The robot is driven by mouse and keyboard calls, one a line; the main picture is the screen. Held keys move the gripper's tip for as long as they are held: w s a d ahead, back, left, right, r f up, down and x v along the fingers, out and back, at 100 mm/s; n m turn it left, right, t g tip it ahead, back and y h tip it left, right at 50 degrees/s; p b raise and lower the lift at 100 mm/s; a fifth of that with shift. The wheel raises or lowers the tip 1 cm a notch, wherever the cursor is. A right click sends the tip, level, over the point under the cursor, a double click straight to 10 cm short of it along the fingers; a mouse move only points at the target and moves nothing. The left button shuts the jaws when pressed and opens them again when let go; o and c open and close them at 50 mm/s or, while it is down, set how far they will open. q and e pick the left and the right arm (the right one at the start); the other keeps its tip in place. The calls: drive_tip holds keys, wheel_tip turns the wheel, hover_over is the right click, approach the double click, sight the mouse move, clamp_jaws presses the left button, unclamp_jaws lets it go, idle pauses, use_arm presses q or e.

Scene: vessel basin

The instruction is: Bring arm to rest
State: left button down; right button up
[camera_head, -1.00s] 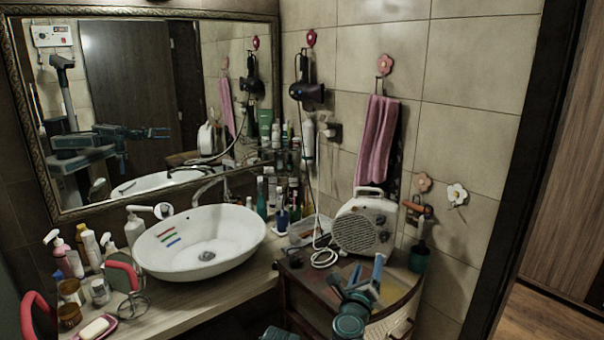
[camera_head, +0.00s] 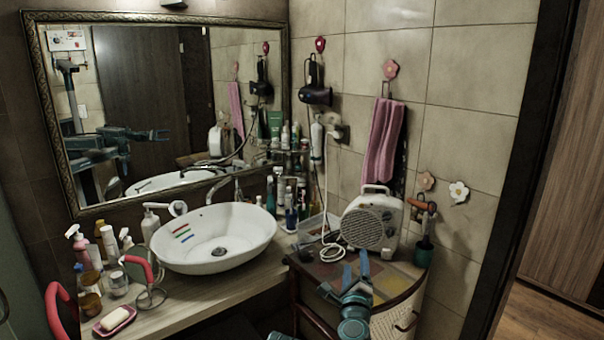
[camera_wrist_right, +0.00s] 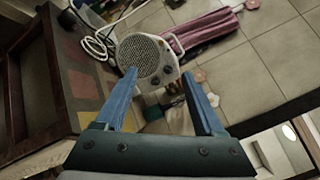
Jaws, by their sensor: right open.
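My right gripper (camera_head: 357,268) shows low in the head view, in front of and above the small cabinet (camera_head: 398,312). Its blue fingers are apart and point away from me. In the right wrist view nothing is between the fingers; the beige fan heater (camera_wrist_right: 147,62) shows beyond them. The heater also stands on the cabinet top in the head view (camera_head: 372,222), apart from the gripper as far as I can tell. My left gripper is not directly in view. The mirror (camera_head: 150,95) reflects part of my body and an arm.
A white basin (camera_head: 215,238) stands on the wooden counter (camera_head: 190,305), with bottles and a soap dish (camera_head: 114,320) at left. A pink towel (camera_head: 382,142) and hair dryer (camera_head: 315,95) hang on the wall. A doorway with wooden floor (camera_head: 545,315) is at right.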

drive_tip(key=a+f+n+g+y, duration=0.1)
drive_tip(key=a+f+n+y, duration=0.1)
drive_tip(key=a+n+y, duration=0.65)
drive_tip(key=s+f+n+g, duration=0.4)
drive_tip(key=f+n+g, duration=0.3)
drive_tip(key=f+n, duration=0.35)
drive_tip(key=s+d+f+n+g+h, duration=0.5)
drive_tip(key=s+d+f+n+g, duration=0.35)
drive_tip(key=s+d+f, duration=0.4)
drive_tip(key=s+a+r+n+g+h, duration=0.1)
drive_tip(key=s+a+n+g, duration=0.1)
drive_tip(key=s+a, duration=0.6)
drive_tip(key=a+n, duration=0.1)
drive_tip(key=a, duration=0.2)
drive_tip(key=shift+s+a+r+h, duration=0.15)
drive_tip(key=shift+a+r+h, duration=0.2)
drive_tip(key=shift+r, duration=0.05)
